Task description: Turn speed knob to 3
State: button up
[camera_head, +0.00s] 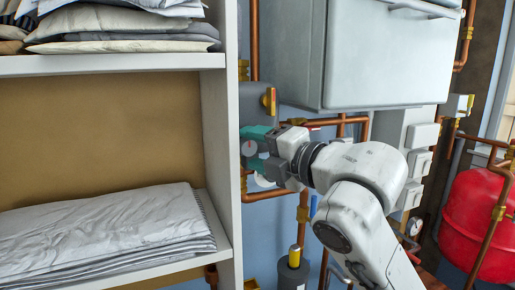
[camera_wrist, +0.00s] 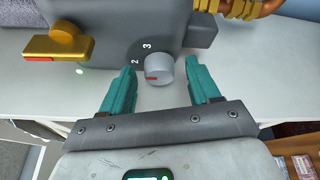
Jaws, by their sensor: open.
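The speed knob (camera_wrist: 158,70) is a grey round knob with a red mark on its lower left face in the wrist view. The numbers 2 and 3 are printed beside it on a dark grey housing (camera_wrist: 105,25). I cannot tell which number the mark lines up with. My gripper (camera_wrist: 164,72) is open, with one teal finger on each side of the knob and a visible gap at both sides.
A gold lever with a red end (camera_wrist: 58,46) is left of the knob; copper pipe (camera_wrist: 245,8) runs at the upper right. In the head view, a white shelf unit (camera_head: 222,150) stands close left of my gripper, and a large grey cabinet (camera_head: 375,55) hangs above my arm.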

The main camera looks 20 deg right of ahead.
jog(key=shift+c, duration=0.2)
jog(key=c, duration=1)
jog(key=shift+f, duration=0.15)
jog(key=m+b, duration=0.2)
jog(key=b, duration=0.1)
jog(key=shift+f+m+t, duration=0.25)
jog(key=shift+m+t, duration=0.05)
jog(key=shift+t, duration=0.1)
jog(key=m+t+b, duration=0.1)
jog(key=m, duration=0.1)
jog(key=shift+a+f+m+b, duration=0.1)
jog(key=shift+f+m+b, duration=0.05)
jog(key=shift+m+b, duration=0.2)
jog(key=m+t+b, duration=0.1)
jog(key=m, duration=0.3)
jog(key=shift+a+t, duration=0.1)
jog(key=shift+t, duration=0.2)
jog(key=shift+m+t+h, duration=0.6)
jog(key=shift+m+h, duration=0.1)
jog(key=shift+m, duration=1.15)
